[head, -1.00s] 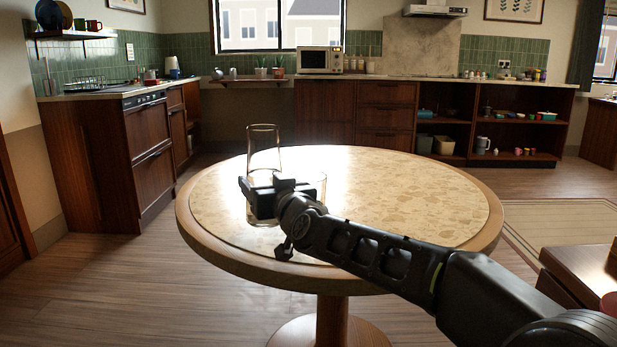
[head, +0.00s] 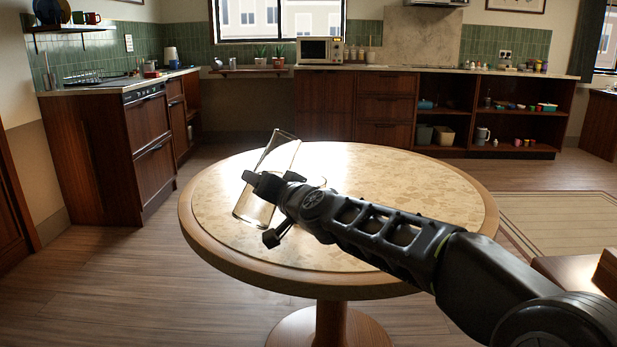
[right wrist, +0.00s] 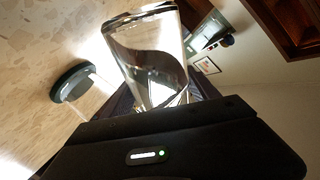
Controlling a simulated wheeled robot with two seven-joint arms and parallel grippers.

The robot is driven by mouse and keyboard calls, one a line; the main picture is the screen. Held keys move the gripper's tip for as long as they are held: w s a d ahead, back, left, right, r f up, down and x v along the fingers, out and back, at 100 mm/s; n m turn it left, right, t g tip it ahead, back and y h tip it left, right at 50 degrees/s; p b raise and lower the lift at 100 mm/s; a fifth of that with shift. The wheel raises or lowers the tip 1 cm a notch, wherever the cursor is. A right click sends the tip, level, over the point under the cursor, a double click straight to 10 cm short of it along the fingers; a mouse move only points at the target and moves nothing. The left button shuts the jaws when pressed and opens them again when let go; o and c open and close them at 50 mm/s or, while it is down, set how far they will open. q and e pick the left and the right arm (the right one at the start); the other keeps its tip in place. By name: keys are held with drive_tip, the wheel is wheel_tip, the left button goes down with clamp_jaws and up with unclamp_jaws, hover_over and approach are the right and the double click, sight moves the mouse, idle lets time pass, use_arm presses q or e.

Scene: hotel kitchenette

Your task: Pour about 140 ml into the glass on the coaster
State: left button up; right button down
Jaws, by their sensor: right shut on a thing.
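A tall clear glass carafe (head: 281,152) is held above the near left part of the round table, tilted with its top leaning right. My right gripper (head: 264,186) is shut on it. In the right wrist view the carafe (right wrist: 150,62) fills the space beyond the gripper, with what looks like a slanted liquid line inside. A dark green round coaster (right wrist: 70,78) lies on the tabletop there, with a faint clear glass (right wrist: 98,88) on it. In the head view my gripper and arm mostly hide the glass and coaster. I cannot see any liquid stream. My left gripper is out of view.
The round table (head: 420,200) with a pale speckled top is otherwise clear. Wooden counters (head: 325,105) with a microwave (head: 320,50) stand well behind it. A brown piece of furniture (head: 575,275) stands at the lower right.

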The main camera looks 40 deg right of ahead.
drive_tip(key=shift+d+r+m, duration=0.1)
drive_tip(key=shift+r+m, duration=0.15)
drive_tip(key=shift+m, duration=0.05)
drive_tip(key=shift+a+f+m+p, duration=0.15)
drive_tip(key=shift+a+m+p, duration=0.05)
drive_tip(key=shift+m+p, duration=0.3)
drive_tip(key=shift+a+f+m+g+y+p, duration=0.35)
drive_tip(key=shift+a+m+y+p, duration=0.1)
drive_tip(key=shift+m+y, duration=0.2)
drive_tip(key=shift+s+a+f+m+y, duration=0.1)
drive_tip(key=shift+a+f+m+y, duration=0.15)
drive_tip(key=shift+f+m, duration=0.4)
drive_tip(key=shift+r+m+p, duration=0.3)
drive_tip(key=shift+r+p, duration=0.25)
drive_tip(key=shift+p, duration=0.3)
drive_tip(key=shift+r+m+g+y+p, duration=0.25)
drive_tip(key=shift+r+m+y+p, duration=0.2)
drive_tip(key=shift+p, duration=0.55)
drive_tip(key=shift+r, duration=0.1)
drive_tip(key=shift+r+p, duration=0.15)
drive_tip(key=shift+p, duration=0.2)
drive_tip(key=shift+d+r+m+p, duration=0.2)
drive_tip(key=shift+m+p, duration=0.1)
drive_tip(key=shift+m, duration=0.05)
